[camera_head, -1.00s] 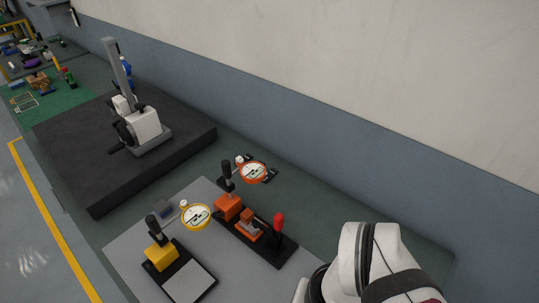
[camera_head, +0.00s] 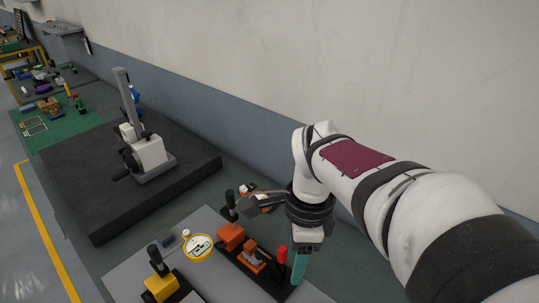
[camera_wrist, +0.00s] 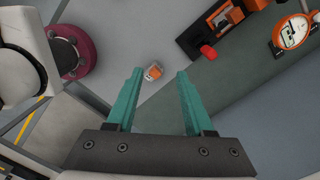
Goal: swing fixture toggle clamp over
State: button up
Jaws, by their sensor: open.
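The fixture has a black base (camera_head: 236,262) with orange blocks (camera_head: 231,236) and a clamp with an upright red handle (camera_head: 281,250). In the wrist view, the red handle (camera_wrist: 208,52) shows at the upper right, beside the fixture's dark base (camera_wrist: 193,38). My gripper is open and empty, with two teal fingers apart (camera_wrist: 160,74). In the head view, a teal finger (camera_head: 299,266) shows just right of the red handle. In the wrist view the handle lies outside the fingers, to their upper right. I cannot tell whether anything touches.
A small orange and white object (camera_wrist: 153,72) appears between the fingertips on the grey surface below. A dark platform (camera_head: 85,170) carries a grey and white device.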

aim_at(283, 248)
jog(key=w+m, duration=0.2)
jog(key=w, duration=0.1)
jog(key=w+f+m, duration=0.1)
jog(key=w+m, duration=0.2)
jog(key=w+f+m, duration=0.1)
jog(key=w+m, duration=0.2)
jog(key=w, duration=0.1)
jog(key=shift+w+a+f+h, duration=0.1)
jog(key=shift+a+f+h, duration=0.05)
jog(key=shift+a+h, duration=0.2)
jog(key=shift+f, duration=4.45)
grip_shut()
